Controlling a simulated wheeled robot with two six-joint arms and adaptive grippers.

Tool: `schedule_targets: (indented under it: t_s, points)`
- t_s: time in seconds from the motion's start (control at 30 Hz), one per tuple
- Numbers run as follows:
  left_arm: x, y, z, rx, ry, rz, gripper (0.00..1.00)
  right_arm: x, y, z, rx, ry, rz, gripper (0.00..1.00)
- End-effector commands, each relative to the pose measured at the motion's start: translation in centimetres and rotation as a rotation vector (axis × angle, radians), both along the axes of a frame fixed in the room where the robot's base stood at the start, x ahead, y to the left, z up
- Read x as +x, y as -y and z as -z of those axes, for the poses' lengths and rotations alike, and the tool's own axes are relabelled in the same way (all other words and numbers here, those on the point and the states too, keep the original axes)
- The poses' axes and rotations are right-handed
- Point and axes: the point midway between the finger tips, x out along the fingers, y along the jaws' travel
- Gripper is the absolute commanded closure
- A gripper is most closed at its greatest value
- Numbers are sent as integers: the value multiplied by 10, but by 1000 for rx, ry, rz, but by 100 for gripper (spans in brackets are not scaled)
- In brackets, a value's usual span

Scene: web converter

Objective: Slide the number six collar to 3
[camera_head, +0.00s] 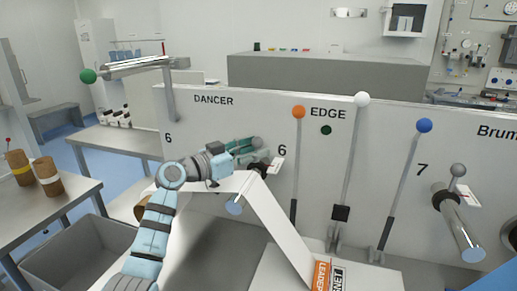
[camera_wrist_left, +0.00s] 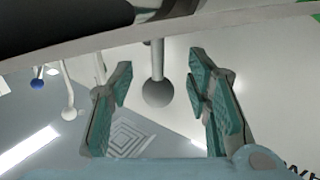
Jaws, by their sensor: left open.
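The number six collar (camera_head: 259,167) is a dark ring on a roller shaft beside the "6" label, with a small white scale plate (camera_head: 275,166) at its right. A grey ball knob (camera_head: 257,142) stands up from it. My left gripper (camera_head: 243,150) is at the knob from the left, partly overlapping it. In the left wrist view, the grey ball (camera_wrist_left: 158,93) and its stem hang between the two teal fingers of my open gripper (camera_wrist_left: 161,72), with gaps on both sides. The scale's numbers are too small to read. My right gripper is out of view.
A white web (camera_head: 270,218) slopes down in front of the shaft. Levers with orange (camera_head: 299,112), white (camera_head: 362,99) and blue (camera_head: 424,125) knobs stand right of the collar. Another collar (camera_head: 446,194) sits by the "7". A grey bin (camera_head: 80,250) is at lower left.

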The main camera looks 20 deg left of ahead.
Motion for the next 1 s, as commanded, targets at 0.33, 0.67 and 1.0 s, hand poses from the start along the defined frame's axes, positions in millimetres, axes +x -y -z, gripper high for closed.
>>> schedule_targets:
  t_s: [0.33, 0.67, 1.0]
  points:
    - [13, 12, 0, 2, 1, 2, 55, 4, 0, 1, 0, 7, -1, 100]
    - [13, 11, 0, 2, 1, 2, 97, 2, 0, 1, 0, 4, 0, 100]
    - [11, 11, -3, 0, -2, 3, 100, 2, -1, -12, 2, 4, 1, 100]
